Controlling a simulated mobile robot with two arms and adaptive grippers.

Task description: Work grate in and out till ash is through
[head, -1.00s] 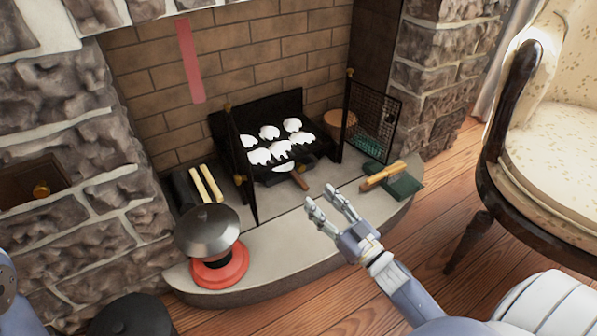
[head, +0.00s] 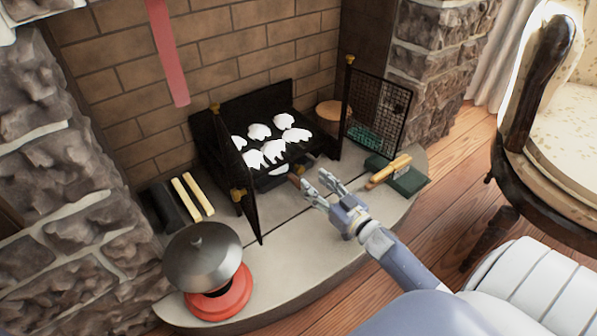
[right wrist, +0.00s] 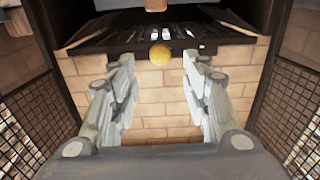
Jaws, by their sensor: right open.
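The black grate (head: 262,155) stands in the brick fireplace with several white ash lumps (head: 274,150) on it. A short wooden handle (head: 294,180) sticks out at its front. My right gripper (head: 314,183) is open, just right of the handle in the head view, with its fingers pointing at the grate. In the right wrist view the fingers (right wrist: 158,75) are spread with nothing between them. There the dark grate bars (right wrist: 150,30), the handle end (right wrist: 156,5) and a round brass knob (right wrist: 160,54) show beyond the fingertips. My left gripper is out of view.
Mesh screen doors flank the grate, the left (head: 238,175) and right (head: 375,105) swung open. A red-based pot with a grey lid (head: 204,256) stands front left on the hearth. A green box with a wooden-handled brush (head: 390,172) lies right. An armchair (head: 555,130) stands far right.

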